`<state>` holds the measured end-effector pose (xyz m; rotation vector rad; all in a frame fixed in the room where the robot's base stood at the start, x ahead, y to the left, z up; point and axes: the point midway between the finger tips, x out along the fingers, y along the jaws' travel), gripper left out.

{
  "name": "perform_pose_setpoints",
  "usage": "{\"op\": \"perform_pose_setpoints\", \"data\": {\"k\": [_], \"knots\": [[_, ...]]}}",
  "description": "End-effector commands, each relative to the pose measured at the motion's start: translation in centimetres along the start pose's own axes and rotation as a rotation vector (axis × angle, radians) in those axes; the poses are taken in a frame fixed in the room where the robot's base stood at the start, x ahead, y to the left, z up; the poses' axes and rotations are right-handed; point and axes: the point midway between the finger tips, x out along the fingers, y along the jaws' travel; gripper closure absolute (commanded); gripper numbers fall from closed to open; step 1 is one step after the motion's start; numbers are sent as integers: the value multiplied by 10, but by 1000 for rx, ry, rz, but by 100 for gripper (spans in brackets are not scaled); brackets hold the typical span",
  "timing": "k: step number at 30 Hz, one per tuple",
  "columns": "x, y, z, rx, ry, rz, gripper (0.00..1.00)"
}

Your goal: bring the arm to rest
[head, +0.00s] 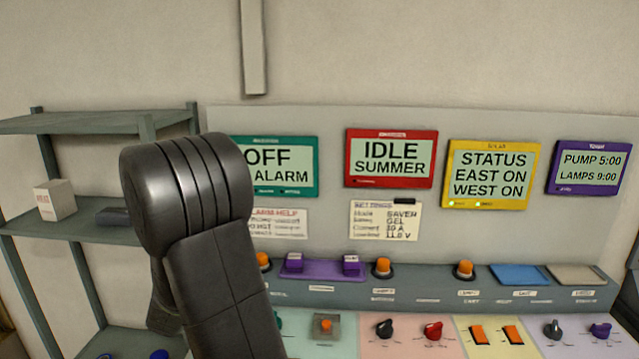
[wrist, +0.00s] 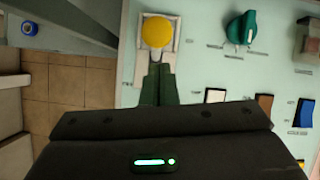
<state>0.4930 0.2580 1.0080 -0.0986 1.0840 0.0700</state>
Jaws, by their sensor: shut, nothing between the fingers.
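My gripper (wrist: 157,84) shows in the wrist view with its dark fingers together and nothing between them. Its tips are at the lower edge of a yellow round button (wrist: 156,31) on a pale plate; I cannot tell whether they touch. In the head view my dark arm rises in the left middle, bent at the top, and covers part of the console and the green-framed display (head: 290,165). My gripper is hidden in that view.
A sloped console (head: 405,290) with knobs, switches and buttons runs along the wall under red (head: 390,158), yellow (head: 490,173) and purple (head: 590,167) displays. A shelf rack (head: 80,122) holding a white box (head: 55,200) stands left. Tiled floor (wrist: 75,90) shows in the wrist view.

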Motion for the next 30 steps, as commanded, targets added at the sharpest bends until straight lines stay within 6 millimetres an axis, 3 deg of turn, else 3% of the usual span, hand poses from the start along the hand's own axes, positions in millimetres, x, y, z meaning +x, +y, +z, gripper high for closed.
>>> {"op": "perform_pose_setpoints", "data": {"k": [23, 30], "knots": [[9, 10, -64, -3, 2, 3, 100], [-12, 10, -104, -6, 1, 4, 100]]}}
